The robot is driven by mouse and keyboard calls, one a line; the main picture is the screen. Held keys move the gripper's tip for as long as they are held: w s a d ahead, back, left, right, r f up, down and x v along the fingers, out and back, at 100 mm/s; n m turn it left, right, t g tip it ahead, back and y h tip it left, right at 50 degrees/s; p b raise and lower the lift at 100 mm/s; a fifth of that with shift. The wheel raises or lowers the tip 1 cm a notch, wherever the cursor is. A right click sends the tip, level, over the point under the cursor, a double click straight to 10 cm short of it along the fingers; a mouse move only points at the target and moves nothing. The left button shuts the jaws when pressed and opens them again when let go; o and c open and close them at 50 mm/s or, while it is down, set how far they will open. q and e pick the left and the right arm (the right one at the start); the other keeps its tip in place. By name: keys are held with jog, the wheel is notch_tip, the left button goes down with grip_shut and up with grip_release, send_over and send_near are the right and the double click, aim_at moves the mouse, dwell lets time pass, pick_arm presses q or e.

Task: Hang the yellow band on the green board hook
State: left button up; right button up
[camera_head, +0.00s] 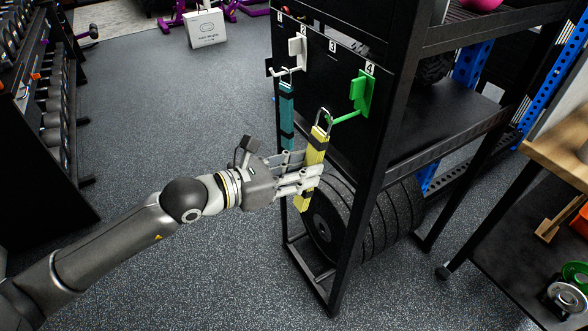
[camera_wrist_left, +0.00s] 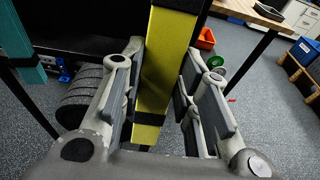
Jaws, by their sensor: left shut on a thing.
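The yellow band (camera_head: 314,155) hangs upright, with black wraps and a metal carabiner (camera_head: 323,121) at its top. My left gripper (camera_head: 310,178) is shut on the band below its upper wrap. In the left wrist view, the yellow band (camera_wrist_left: 164,70) runs between the two fingers. The green hook (camera_head: 361,95), under label 4, sticks out from the black board (camera_head: 325,75). Its peg tip reaches the carabiner in the head view; I cannot tell whether the peg passes through the loop. My right gripper is out of view.
A teal band (camera_head: 287,115) hangs from the white hook (camera_head: 298,53) just left of the yellow one. The black rack post (camera_head: 372,165) and weight plates (camera_head: 335,215) stand close behind the gripper. The floor (camera_head: 170,110) at left is open.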

pick_arm(q)
jog(key=shift+r+x, duration=0.15)
jog(key=shift+x, duration=0.5)
jog(key=shift+r+x, duration=0.15)
jog(key=shift+x, duration=0.55)
jog(key=shift+w+d+f+b, duration=0.25)
jog(key=shift+f+b, duration=0.15)
jog(key=shift+f, duration=0.1)
jog(key=shift+w+d+f+b, duration=0.1)
jog(key=shift+d+f+b, duration=0.2)
jog(key=shift+f+b, duration=0.15)
jog(key=o, duration=1.1)
jog(key=shift+f, duration=0.1)
jog(key=v, duration=1.2)
